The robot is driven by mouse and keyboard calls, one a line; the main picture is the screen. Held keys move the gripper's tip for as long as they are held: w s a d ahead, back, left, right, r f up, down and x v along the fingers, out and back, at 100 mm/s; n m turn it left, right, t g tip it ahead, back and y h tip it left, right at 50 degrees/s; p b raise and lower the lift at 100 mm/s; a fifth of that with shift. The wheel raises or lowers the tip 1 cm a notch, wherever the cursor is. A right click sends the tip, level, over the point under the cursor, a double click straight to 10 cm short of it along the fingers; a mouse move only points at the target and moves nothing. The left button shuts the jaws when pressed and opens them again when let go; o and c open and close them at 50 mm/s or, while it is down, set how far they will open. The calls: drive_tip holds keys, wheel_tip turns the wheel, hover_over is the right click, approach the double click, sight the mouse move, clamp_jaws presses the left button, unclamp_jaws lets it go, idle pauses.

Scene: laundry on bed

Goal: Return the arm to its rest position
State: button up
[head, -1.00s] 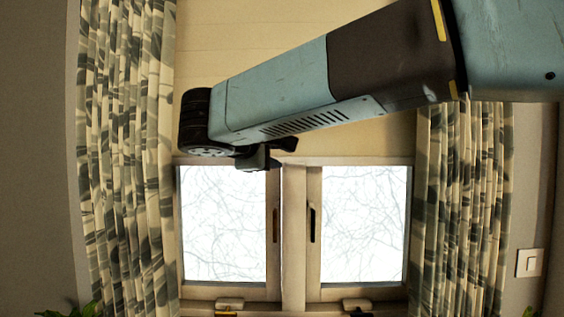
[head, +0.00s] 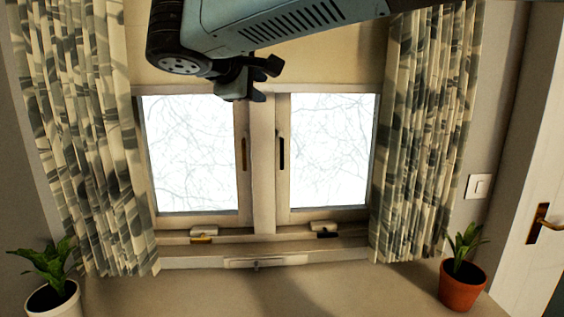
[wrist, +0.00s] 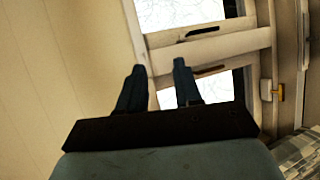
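My arm (head: 300,22) reaches in from the top of the head view and runs down to the left. It ends in front of the upper part of a window. My gripper (head: 266,82) hangs at the arm's end, with the window behind it. In the wrist view my gripper (wrist: 160,66) shows two dark fingers with a clear gap between them. It is open and nothing is held.
A two-pane window (head: 262,160) stands between patterned curtains on the left (head: 85,140) and right (head: 425,130). Potted plants stand at lower left (head: 52,298) and lower right (head: 462,285). A white door (head: 530,240) is at the right edge. Patterned fabric (wrist: 300,158) shows in the wrist view.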

drive_tip(key=s+d+f+m+g, duration=0.25)
drive_tip(key=d+f, duration=0.25)
drive_tip(key=d, duration=0.6)
drive_tip(key=s+d+f+m+g, duration=0.2)
drive_tip(key=d+f+m+g, duration=0.3)
drive_tip(key=d, duration=0.5)
drive_tip(key=s+d+f+m+y, duration=0.4)
drive_tip(key=s+d+f+m, duration=0.3)
drive_tip(key=s+d+f, duration=0.3)
wheel_tip(320, 180, down, 3)
drive_tip(key=s, duration=0.2)
drive_tip(key=shift+s+m+y, duration=0.3)
drive_tip(key=shift+m+y, duration=0.05)
drive_tip(key=shift+y, duration=0.05)
drive_tip(key=shift+f, duration=0.1)
drive_tip(key=shift+w+f, duration=0.15)
drive_tip(key=shift+w, duration=0.35)
